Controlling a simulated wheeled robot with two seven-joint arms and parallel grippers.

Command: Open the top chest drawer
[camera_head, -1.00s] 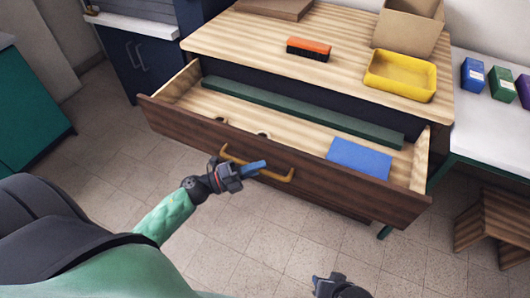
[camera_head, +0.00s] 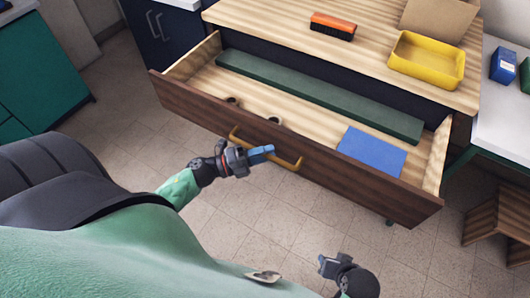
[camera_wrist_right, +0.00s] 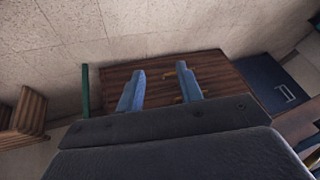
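The top chest drawer (camera_head: 300,140) stands pulled out from the wooden chest, its inside showing in the head view. Its brown front carries a yellow bar handle (camera_head: 288,163). My left gripper (camera_head: 262,154) is at the middle of this handle, its blue fingers overlapping it in the picture. I cannot tell whether they are closed around it. My right gripper (camera_head: 327,265) is in front of the drawer, low in the head view and apart from the handle. In the right wrist view its two blue fingers (camera_wrist_right: 159,88) are spread with nothing between them.
The drawer holds a long dark green strip (camera_head: 320,97), a blue flat piece (camera_head: 371,152) and two small round things. An orange brush (camera_head: 333,26) and a yellow tray (camera_head: 427,60) sit on the chest top. A wooden stool (camera_head: 500,222) stands right. Tiled floor in front is clear.

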